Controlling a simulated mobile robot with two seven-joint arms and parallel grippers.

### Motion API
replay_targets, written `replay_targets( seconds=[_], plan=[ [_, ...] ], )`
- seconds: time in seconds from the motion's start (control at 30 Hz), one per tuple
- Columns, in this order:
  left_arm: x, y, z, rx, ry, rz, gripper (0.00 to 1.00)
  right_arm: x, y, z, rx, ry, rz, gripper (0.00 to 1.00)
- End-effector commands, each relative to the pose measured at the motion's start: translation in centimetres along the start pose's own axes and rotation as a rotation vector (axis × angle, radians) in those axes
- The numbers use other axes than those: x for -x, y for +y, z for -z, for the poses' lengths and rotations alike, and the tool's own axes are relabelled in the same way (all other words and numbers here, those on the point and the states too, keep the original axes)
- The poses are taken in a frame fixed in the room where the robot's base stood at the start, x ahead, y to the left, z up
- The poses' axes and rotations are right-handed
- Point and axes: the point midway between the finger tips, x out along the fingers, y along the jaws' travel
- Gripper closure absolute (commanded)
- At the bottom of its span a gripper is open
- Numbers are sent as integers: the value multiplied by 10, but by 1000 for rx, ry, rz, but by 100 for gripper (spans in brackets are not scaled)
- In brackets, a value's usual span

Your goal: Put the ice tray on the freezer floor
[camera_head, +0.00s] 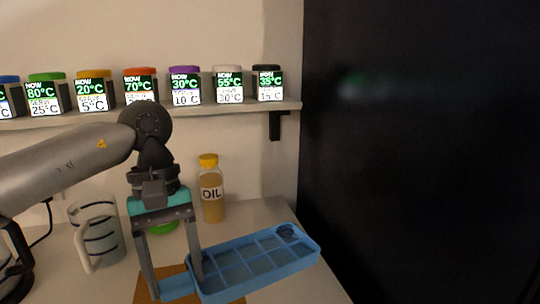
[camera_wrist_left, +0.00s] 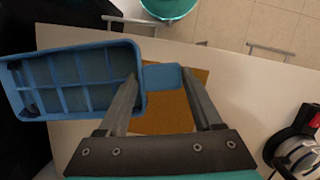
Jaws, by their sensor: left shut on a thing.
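The ice tray (camera_head: 262,262) is blue, with two rows of compartments and a dark round mark in its far right corner. It lies over the pale counter at the front of the head view, and also shows in the left wrist view (camera_wrist_left: 85,80). My left gripper (camera_head: 178,288) points down, its fingers on either side of the tray's flat end tab (camera_wrist_left: 162,77), holding it. I cannot tell whether the tray touches the counter. The freezer floor is not visible. My right gripper is not in view.
A tall black surface (camera_head: 425,150) stands right of the counter. An orange-brown board (camera_wrist_left: 165,112) lies under the tab. An oil bottle (camera_head: 211,190) and a striped jug (camera_head: 97,232) stand behind. Several spice dispensers line a wall shelf (camera_head: 200,109).

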Motion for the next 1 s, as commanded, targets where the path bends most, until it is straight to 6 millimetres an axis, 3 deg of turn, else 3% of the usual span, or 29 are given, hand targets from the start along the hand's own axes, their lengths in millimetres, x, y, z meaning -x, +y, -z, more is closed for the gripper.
replay_targets(
  seconds=[0.2, 0.4, 0.7, 1.0],
  plan=[
    [-18, -9, 5, -292, 2, 80, 100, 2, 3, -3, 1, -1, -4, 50],
    [-30, -16, 8, -458, 3, 125, 100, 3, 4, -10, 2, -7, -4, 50],
    [-36, -19, 9, -508, 2, 139, 100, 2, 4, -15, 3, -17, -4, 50],
    [-74, -32, -4, -506, 2, 140, 100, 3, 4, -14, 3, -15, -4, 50]
  ],
)
